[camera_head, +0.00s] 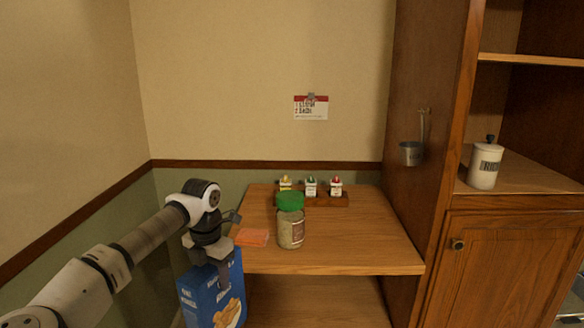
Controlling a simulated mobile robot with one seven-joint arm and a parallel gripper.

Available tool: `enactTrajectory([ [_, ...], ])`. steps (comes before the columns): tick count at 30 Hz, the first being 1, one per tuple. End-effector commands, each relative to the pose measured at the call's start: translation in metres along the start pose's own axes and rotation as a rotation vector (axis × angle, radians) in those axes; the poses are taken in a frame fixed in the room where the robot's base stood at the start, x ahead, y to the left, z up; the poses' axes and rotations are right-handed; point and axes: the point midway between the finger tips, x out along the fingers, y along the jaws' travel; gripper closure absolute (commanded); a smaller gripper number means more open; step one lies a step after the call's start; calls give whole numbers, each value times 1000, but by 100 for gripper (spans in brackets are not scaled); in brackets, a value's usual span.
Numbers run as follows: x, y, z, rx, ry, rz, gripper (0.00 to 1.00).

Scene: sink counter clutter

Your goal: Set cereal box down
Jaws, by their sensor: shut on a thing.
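The blue cereal box (213,295) hangs upright from my gripper (222,270) at the lower left of the head view. My gripper is shut on the top part of the box. The box is in front of the wooden counter's front left corner, and its top is near the height of the counter top (350,250). The bottom of the box is cut off by the frame's lower edge, so I cannot tell what is under it.
A green-lidded jar (290,226) stands near the counter's middle left, beside a flat orange item (251,237). Several small bottles (311,187) stand in a wooden rack (322,200) at the back. The counter's right side is clear. A tall cabinet (424,150) borders it.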

Motion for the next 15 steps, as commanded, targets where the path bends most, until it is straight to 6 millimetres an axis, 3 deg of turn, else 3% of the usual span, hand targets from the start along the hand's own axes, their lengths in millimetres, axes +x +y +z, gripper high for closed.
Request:
enactTrajectory([
  [3,38,-11,6,223,0,-4,100],
  [15,149,-58,22,1000,-2,-4,100],
])
